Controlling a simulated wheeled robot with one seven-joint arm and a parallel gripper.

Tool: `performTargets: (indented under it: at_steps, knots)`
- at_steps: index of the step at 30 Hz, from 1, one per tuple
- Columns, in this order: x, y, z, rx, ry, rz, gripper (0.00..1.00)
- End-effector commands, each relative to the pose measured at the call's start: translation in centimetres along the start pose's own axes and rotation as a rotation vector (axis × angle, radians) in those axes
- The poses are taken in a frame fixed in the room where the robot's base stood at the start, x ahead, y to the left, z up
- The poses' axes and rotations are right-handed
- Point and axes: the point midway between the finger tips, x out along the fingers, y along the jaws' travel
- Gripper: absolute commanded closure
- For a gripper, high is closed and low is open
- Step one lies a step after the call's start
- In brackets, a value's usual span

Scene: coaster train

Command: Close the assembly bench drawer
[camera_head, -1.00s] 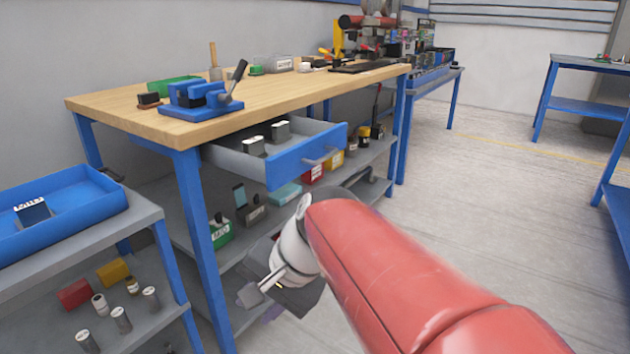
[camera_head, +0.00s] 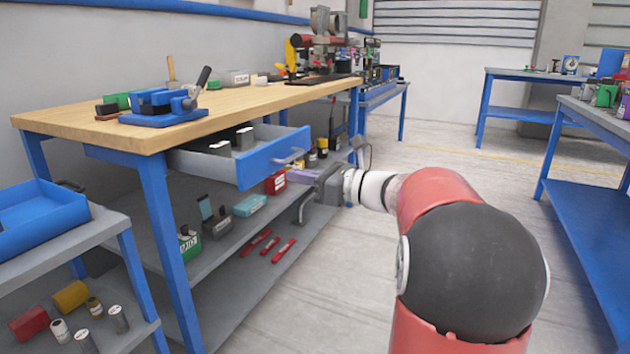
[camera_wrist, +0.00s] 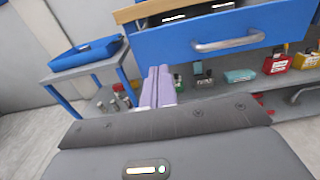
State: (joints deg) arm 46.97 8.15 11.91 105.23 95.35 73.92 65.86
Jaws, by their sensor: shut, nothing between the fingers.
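The assembly bench (camera_head: 232,103) has a wooden top on blue legs. Its drawer (camera_head: 272,160) hangs open under the top, with a blue front and a grey inside holding small dark blocks. A metal bar handle (camera_head: 288,158) is on the front; it shows large in the wrist view (camera_wrist: 228,43). My gripper (camera_head: 297,176) is just outside and slightly below the drawer front, near the handle in the head view. In the wrist view its pale purple fingers (camera_wrist: 157,86) are together and empty, below and left of the handle. I cannot tell whether they touch the drawer.
A lower shelf (camera_head: 225,250) under the drawer holds boxes, bottles and red tools. A cart with a blue tray (camera_head: 40,212) stands at the left. A blue vise (camera_head: 162,106) sits on the bench top. Open floor (camera_head: 440,165) lies to the right; other benches stand beyond.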

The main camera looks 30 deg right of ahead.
Motion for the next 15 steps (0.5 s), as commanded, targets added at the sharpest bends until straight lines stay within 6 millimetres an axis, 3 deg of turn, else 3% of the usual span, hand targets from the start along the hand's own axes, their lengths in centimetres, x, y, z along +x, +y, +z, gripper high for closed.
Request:
performTargets:
  at_steps: [6,15]
  knots:
    - [4.6,0.1,0.0,0.0,0.0,0.003,1.0]
    - [7.8,0.0,-0.1,0.0,0.001,0.0,1.0]
